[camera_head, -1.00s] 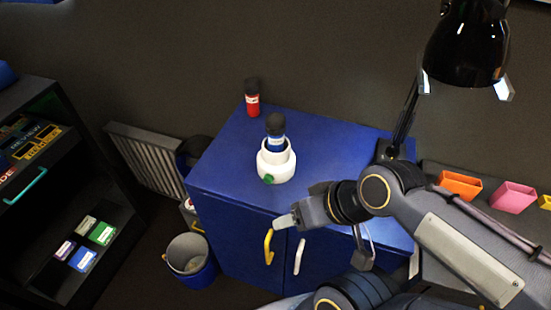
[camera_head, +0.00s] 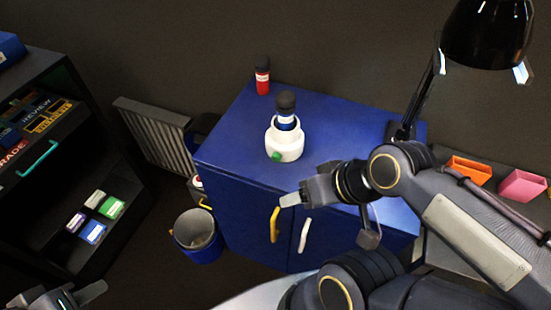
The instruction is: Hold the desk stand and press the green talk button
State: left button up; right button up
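The desk stand (camera_head: 286,146) is a white round holder on top of the blue cabinet. The green talk button (camera_head: 276,155) is on its front, facing me. A blue, black-topped cylinder (camera_head: 286,112) stands upright in it. My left gripper (camera_head: 58,296) is at the bottom left edge, far from the stand and partly cut off. Its two fingers look apart, with nothing seen between them. My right gripper (camera_head: 291,200) reaches in from the right, pointing left in front of the stand and apart from it. I see it side-on, so its opening is hidden.
A red, black-topped cylinder (camera_head: 262,76) stands at the back of the blue cabinet (camera_head: 232,150). A black lamp (camera_head: 487,35) stands at the right. A bin (camera_head: 197,237) is on the floor. Dark shelves (camera_head: 75,190) are at left. The cabinet top left of the stand is clear.

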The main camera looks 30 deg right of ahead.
aim_at(277, 157)
jog(key=i+j, duration=0.15)
jog(key=j, duration=0.2)
jog(key=i+j, duration=0.2)
jog(key=j, duration=0.15)
jog(key=i+j+z, duration=0.1)
jog(key=j, duration=0.2)
jog(key=i+j, duration=0.2)
jog(key=j, duration=0.15)
jog(key=j+z, duration=0.1)
jog(key=z, duration=2.05)
